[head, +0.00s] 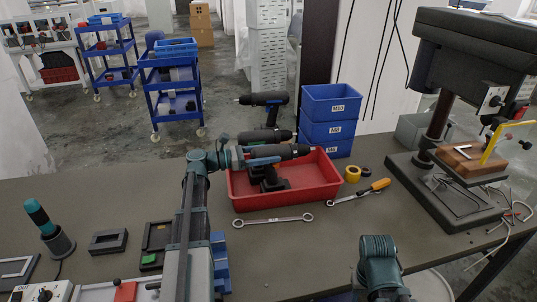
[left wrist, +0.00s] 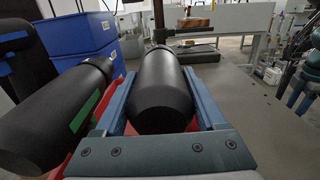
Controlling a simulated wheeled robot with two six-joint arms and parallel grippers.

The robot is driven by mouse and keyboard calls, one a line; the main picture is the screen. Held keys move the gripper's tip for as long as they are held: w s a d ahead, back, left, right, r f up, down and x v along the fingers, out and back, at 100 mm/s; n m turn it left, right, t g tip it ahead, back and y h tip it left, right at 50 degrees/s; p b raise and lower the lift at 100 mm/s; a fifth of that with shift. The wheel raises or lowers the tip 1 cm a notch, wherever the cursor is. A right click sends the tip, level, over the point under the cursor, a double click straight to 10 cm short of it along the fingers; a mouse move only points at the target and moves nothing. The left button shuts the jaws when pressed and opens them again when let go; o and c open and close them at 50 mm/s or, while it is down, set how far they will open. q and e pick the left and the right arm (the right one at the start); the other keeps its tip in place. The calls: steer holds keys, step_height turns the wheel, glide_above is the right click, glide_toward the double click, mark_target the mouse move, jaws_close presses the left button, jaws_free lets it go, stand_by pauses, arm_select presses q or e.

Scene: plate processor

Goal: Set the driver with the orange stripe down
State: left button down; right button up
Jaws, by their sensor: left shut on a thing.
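My left gripper (head: 264,156) is shut on a black driver (head: 292,151) above the red tray (head: 285,200). The driver's barrel points right and its handle hangs down inside the tray. I cannot tell whether its base touches the tray floor. In the left wrist view, the driver's rounded black rear (left wrist: 162,95) lies between the two blue fingers. No orange stripe shows; the gripper may cover it. A green-striped driver (left wrist: 55,110) stands close beside it; in the head view it is just behind. Beyond it is a blue-striped driver (head: 262,99). My right gripper is not in view.
Stacked blue bins (head: 330,130) stand behind the tray's right end. A wrench (head: 272,220) lies in front of it. Bare table lies front centre.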

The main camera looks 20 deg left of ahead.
arm_select(q)
jaws_free()
steer(key=shift+r, duration=0.2)
steer(key=v, duration=1.2)
steer(key=shift+f, duration=0.15)
